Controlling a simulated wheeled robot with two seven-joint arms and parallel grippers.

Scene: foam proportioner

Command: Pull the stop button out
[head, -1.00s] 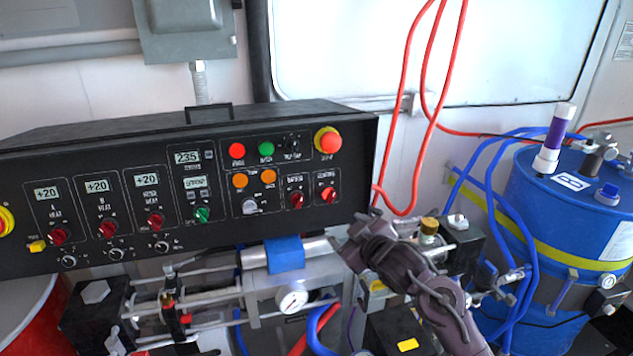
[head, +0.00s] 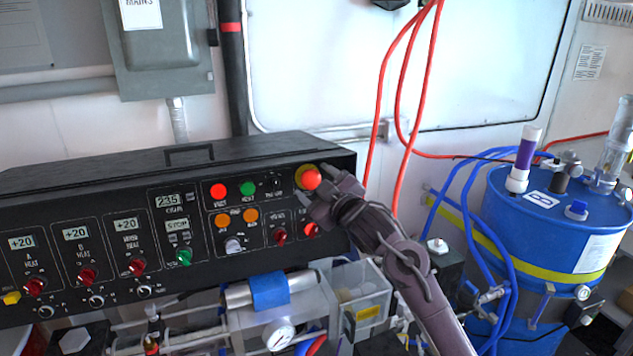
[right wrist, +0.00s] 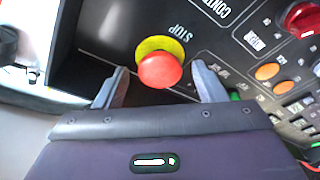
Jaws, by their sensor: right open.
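The stop button (head: 311,178) is a red mushroom head on a yellow ring at the upper right of the black control panel (head: 200,262). In the right wrist view the stop button (right wrist: 160,70) sits ahead of the fingers, with the word STOP beside it. My right gripper (head: 318,190) is at the button, just below and right of it in the head view. In the right wrist view my right gripper (right wrist: 158,88) is open, one finger on each side of the red head, with visible gaps. I cannot tell how deep the fingertips reach. My left gripper is not in view.
Red and green lights (head: 247,188), orange lights and small red knobs lie left of and below the button. Red hoses (head: 381,110) hang right of the panel. A blue drum (head: 520,215) stands at the right. A clear bin (head: 362,295) sits below the panel.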

